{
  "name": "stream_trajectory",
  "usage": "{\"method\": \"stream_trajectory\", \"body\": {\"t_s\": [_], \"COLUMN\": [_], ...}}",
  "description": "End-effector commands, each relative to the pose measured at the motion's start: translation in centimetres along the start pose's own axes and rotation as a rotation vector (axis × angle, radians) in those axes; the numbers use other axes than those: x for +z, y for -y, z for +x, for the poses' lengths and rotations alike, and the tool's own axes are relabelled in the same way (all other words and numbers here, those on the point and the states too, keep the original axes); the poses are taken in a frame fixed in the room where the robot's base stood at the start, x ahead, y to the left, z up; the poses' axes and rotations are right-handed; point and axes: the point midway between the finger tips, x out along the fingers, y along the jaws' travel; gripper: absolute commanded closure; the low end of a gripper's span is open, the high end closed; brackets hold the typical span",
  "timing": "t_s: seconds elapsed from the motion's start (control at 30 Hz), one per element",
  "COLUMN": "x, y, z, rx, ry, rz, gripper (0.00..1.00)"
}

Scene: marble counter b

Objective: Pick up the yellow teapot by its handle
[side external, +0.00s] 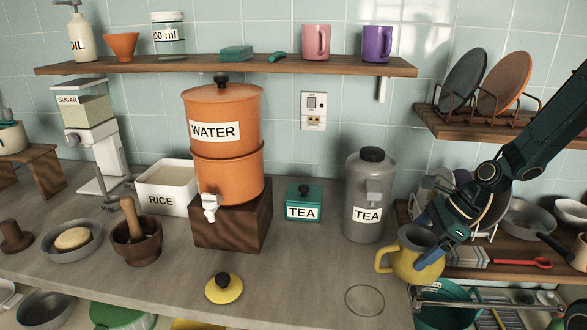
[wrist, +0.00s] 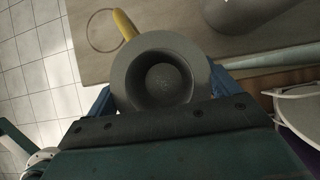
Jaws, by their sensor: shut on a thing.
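The yellow teapot (side external: 418,266) is at the right end of the counter, near its edge, with its open top uncovered. My gripper's blue fingers are shut on the teapot's body near the rim, not on the handle. In the wrist view the teapot's grey rim and dark inside (wrist: 160,82) sit between my fingers (wrist: 162,95), and a yellow part (wrist: 124,24) sticks out toward the counter. I cannot tell whether its base touches the counter. A yellow lid (side external: 224,288) with a black knob lies on the counter.
A grey tea urn (side external: 368,200) stands behind the teapot. A green basin (side external: 450,304) and a rail (side external: 480,306) lie below right. A dish shelf (side external: 500,258) is at the right. A ring mark (side external: 365,300) is on the clear counter in front.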

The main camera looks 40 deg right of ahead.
Motion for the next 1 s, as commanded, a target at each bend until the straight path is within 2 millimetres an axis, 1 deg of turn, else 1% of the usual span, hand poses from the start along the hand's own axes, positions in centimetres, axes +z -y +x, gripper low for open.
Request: {"method": "stream_trajectory", "body": {"t_s": [0.5, 0.8, 1.0], "x": [-3.4, -4.8, -5.3], "y": [0.0, 0.1, 0.1], "z": [-2.3, -3.1, -3.5], "rx": [-0.003, -0.002, -0.003], "ry": [0.002, 0.002, 0.002], "rz": [0.001, 0.001, 0.0], "gripper": [0.59, 0.59, 0.59]}}
